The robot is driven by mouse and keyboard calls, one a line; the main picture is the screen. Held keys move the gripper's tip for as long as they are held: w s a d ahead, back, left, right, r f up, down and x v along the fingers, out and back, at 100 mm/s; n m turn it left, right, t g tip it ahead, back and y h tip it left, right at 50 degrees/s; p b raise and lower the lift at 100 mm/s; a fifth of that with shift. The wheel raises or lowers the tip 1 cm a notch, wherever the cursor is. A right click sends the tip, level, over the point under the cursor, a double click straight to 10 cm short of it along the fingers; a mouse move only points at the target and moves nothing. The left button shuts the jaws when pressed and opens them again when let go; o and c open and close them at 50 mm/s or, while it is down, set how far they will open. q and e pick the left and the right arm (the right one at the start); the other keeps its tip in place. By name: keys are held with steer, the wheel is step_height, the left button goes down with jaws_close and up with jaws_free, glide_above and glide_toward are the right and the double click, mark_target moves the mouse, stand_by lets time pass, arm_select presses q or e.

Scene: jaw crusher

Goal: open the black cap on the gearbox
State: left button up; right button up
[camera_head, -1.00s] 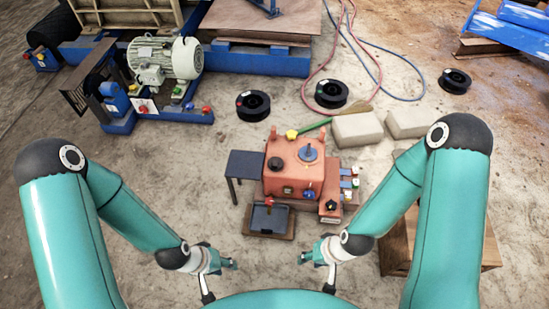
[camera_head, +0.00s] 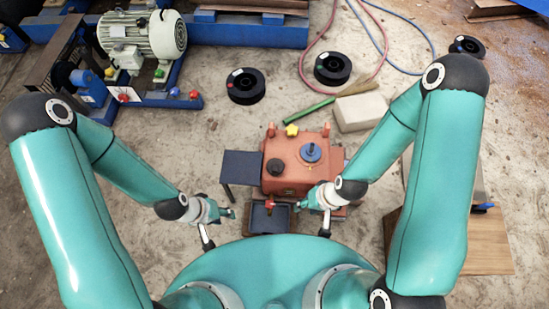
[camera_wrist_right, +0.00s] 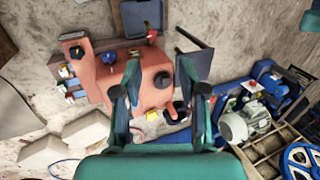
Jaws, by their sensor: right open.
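The orange-red gearbox (camera_head: 288,182) stands ahead of me in the head view, with a round black cap (camera_head: 274,166) on its left top. A blue-handled knob (camera_head: 310,152) sits beside the cap. My right gripper (camera_head: 304,203) is at the gearbox's front right edge, apart from the cap. In the right wrist view the black cap (camera_wrist_right: 162,80) appears between the open, empty fingers of my right gripper (camera_wrist_right: 160,97), with the gearbox (camera_wrist_right: 135,108) below. My left gripper (camera_head: 231,212) is left of the small tray in front of the gearbox; its jaw opening is too small to tell.
A dark tray (camera_head: 258,222) lies in front of the gearbox, and a dark side table (camera_head: 240,165) stands at its left. Pale blocks (camera_head: 362,112) and black spools (camera_head: 246,86) lie behind. An electric motor (camera_head: 145,35) is far left. A wooden box (camera_head: 490,240) stands right.

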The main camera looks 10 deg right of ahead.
steer(key=shift+w, duration=0.2)
steer(key=shift+o, duration=1.3)
steer(key=w+f+m+b, duration=0.1)
steer(key=w+f+b, duration=0.1)
steer(key=f+b, duration=0.1)
steer(key=w+f+m+b, duration=0.2)
steer(key=w+b, duration=0.1)
steer(key=b, duration=0.1)
steer(key=shift+w+d+f, duration=0.1)
steer(key=shift+w+f, duration=0.05)
steer(key=shift+f, duration=0.25)
steer(key=m+b, duration=1.5)
steer(key=b, duration=1.1)
glide_toward(275, 168)
steer(key=shift+y, duration=0.3)
steer(key=b+x, duration=0.5)
steer(key=x, duration=0.4)
steer(key=shift+d+f+b, duration=0.1)
steer(key=shift+d+b, duration=0.05)
steer(key=shift+b, duration=0.25)
